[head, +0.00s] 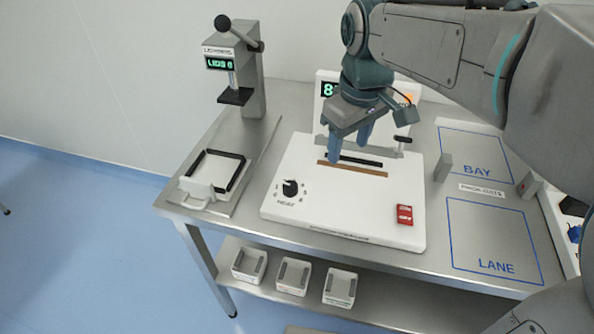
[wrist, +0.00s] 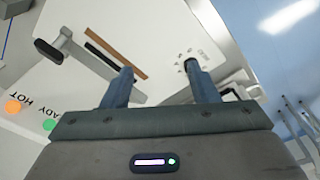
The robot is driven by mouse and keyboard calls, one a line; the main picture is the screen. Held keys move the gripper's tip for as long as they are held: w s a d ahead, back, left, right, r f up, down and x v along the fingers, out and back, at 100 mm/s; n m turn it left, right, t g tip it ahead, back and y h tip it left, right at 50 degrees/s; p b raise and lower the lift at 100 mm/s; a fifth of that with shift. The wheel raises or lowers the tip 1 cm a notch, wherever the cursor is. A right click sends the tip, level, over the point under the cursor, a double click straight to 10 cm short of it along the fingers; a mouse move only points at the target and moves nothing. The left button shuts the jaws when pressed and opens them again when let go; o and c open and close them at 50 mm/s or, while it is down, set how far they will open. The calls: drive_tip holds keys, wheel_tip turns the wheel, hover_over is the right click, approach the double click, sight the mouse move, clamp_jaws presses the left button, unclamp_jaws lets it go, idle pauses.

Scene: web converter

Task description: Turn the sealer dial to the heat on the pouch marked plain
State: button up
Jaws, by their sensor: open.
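The white sealer (head: 300,222) stands on the steel table. Its black HEAT dial (head: 289,187) is at the front left, inside a ring of marks too small to read. My gripper (head: 349,146) is open and empty, fingers down, above the sealer near its dark bar and brown strip, behind and right of the dial. In the wrist view my gripper's fingers (wrist: 161,72) are apart; the dial seems partly hidden at the right finger. I can make out no pouch marked plain.
A lever press with a green display (head: 219,63) stands at the back left, with a black-edged tray (head: 194,192) before it. A red label (head: 404,214) is on the sealer's front right. Marked BAY and LANE areas (head: 491,238) look empty. White bins (head: 293,276) sit on the lower shelf.

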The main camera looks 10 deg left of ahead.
sight(290, 185)
drive_tip(key=w+a+f+n+b, duration=0.2)
drive_tip(key=a+n, duration=0.3)
drive_tip(key=a, duration=0.7)
drive_tip(key=shift+g+h, duration=0.3)
drive_tip(key=shift+g, duration=0.1)
drive_tip(key=f, duration=0.7)
drive_tip(key=f+b, duration=0.1)
drive_tip(key=f, duration=0.5)
drive_tip(key=shift+w+d+f, duration=0.2)
drive_tip(key=shift+f, duration=0.15)
drive_tip(key=c, duration=1)
